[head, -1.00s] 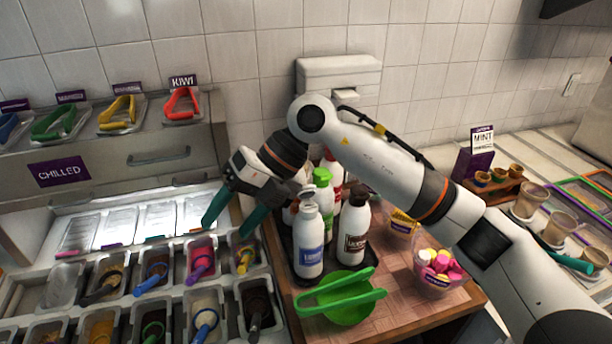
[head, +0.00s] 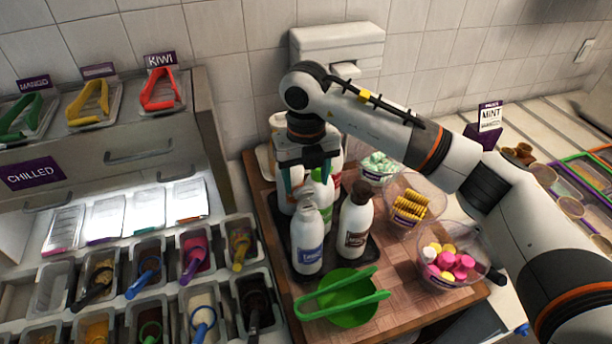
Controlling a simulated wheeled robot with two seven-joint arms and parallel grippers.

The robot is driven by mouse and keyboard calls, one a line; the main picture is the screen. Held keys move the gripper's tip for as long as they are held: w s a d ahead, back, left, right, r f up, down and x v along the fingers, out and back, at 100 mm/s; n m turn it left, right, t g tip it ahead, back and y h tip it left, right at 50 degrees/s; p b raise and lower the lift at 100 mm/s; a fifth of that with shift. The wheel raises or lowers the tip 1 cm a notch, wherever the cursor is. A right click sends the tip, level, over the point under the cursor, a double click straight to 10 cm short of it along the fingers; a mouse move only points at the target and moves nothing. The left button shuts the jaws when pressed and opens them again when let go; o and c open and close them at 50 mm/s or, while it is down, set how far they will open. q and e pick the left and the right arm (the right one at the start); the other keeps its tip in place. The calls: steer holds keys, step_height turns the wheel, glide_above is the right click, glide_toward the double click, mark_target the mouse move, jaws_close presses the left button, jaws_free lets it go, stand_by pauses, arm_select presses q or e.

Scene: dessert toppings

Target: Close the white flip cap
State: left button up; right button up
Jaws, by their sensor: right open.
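Several white squeeze bottles stand upright on a dark tray (head: 366,256). The front-left one, with a blue label (head: 308,254), has a pale grey-white cap (head: 305,199). Another white bottle (head: 285,200) stands at the back left, partly hidden by my gripper. My right gripper (head: 307,184) is open, teal fingers pointing down, above the back-left bottles. I cannot tell whether it touches one, nor which cap is the flip cap. My left gripper is not in view.
A green bowl with green tongs (head: 345,298) sits in front of the bottles. Clear tubs of pink and yellow sweets (head: 452,262), wafers (head: 410,205) and mint pieces (head: 378,168) stand to the right. Topping bins (head: 150,277) fill the left. A tiled wall is behind.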

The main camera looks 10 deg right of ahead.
mark_target(304, 191)
steer(key=shift+f, duration=0.55)
steer(key=shift+s+f+p, duration=0.4)
steer(key=shift+f, duration=0.3)
steer(key=shift+w, duration=0.15)
